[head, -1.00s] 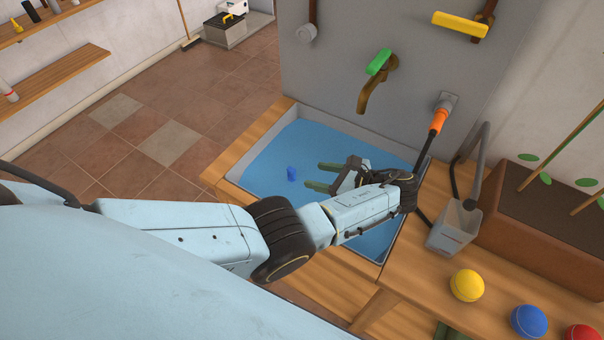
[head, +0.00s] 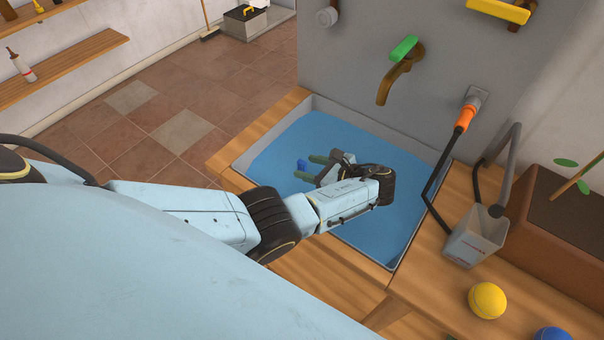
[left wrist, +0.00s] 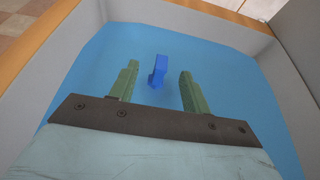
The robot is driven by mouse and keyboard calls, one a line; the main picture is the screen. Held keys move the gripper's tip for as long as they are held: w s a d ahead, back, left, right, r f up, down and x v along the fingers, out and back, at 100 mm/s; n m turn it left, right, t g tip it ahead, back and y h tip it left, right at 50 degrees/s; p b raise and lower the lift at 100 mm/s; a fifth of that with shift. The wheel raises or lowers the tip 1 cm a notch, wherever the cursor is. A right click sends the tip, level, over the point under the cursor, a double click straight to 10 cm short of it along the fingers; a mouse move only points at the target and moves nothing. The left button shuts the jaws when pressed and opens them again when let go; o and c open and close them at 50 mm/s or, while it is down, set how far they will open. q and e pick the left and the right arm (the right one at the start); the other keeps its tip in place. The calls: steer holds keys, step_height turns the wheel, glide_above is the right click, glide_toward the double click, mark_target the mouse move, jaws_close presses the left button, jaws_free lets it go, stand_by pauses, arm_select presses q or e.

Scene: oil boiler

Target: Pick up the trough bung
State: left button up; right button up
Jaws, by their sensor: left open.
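The trough bung is a small blue piece (head: 302,165) in the blue-filled trough (head: 238,168). In the left wrist view the bung (left wrist: 158,72) stands up from the blue surface, between the lines of the two fingers and around their tips. My left gripper (head: 307,167) is over the trough, its green fingers open and pointing left at the bung. In the left wrist view the gripper (left wrist: 158,77) has a clear gap on both sides of the bung and holds nothing. The bung's lower part is hard to make out. My right gripper is not in view.
A tap (head: 395,80) with a green handle (head: 404,48) hangs over the trough's back. A grey container (head: 475,237) with a black cable stands on the wooden counter to the right. Yellow (head: 487,300) and blue (head: 552,334) balls lie at the front right.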

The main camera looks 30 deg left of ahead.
arm_select(q)
steer(key=x, duration=0.5)
steer(key=shift+s+f+b, duration=0.1)
steer(key=shift+f+b, duration=0.2)
steer(key=shift+b, duration=0.1)
steer(key=shift+d, duration=0.1)
jaws_close()
